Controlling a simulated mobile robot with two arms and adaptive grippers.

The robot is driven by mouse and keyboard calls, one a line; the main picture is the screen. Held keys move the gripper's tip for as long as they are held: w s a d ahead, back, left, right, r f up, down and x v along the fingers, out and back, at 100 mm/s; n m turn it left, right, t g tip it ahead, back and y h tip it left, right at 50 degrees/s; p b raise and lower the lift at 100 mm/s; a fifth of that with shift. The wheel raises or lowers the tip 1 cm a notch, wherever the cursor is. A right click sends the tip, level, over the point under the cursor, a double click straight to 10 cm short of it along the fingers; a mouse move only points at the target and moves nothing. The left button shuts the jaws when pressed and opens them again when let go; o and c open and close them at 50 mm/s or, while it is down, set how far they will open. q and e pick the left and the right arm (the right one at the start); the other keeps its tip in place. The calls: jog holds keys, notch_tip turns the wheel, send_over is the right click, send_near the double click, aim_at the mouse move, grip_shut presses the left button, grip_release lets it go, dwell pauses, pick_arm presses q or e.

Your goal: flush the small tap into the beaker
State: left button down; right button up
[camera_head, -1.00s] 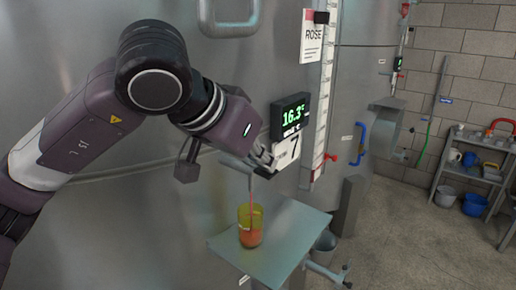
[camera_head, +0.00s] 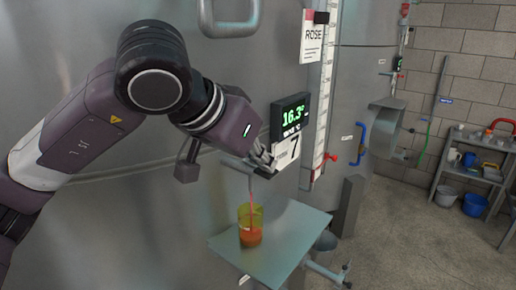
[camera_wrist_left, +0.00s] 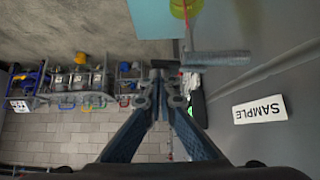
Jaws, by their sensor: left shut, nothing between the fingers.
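The small tap (camera_head: 238,163) sticks out of the steel tank wall, partly hidden behind my left gripper. A thin reddish stream falls from it into the beaker (camera_head: 250,214). The beaker is yellow-tinted, stands upright and holds orange-red liquid in its lower part. My left gripper (camera_head: 265,160) is shut and empty, right at the tap; I cannot tell whether it touches it. In the left wrist view the fingers (camera_wrist_left: 160,72) meet beside the grey tap pipe (camera_wrist_left: 215,58), and part of the beaker (camera_wrist_left: 184,8) shows at the top edge. My right gripper is not in view.
The beaker stands on a pale blue-grey shelf (camera_head: 285,248) at the tank. A display reading 16.3 (camera_head: 291,115) and a number 7 plate (camera_head: 287,152) are close to the gripper. A SAMPLE label (camera_wrist_left: 260,109) is on the tank. A rack (camera_head: 470,165) stands far right; the floor between is clear.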

pick_arm(q)
jog(key=shift+r+p, duration=0.5)
jog(key=shift+r, duration=0.25)
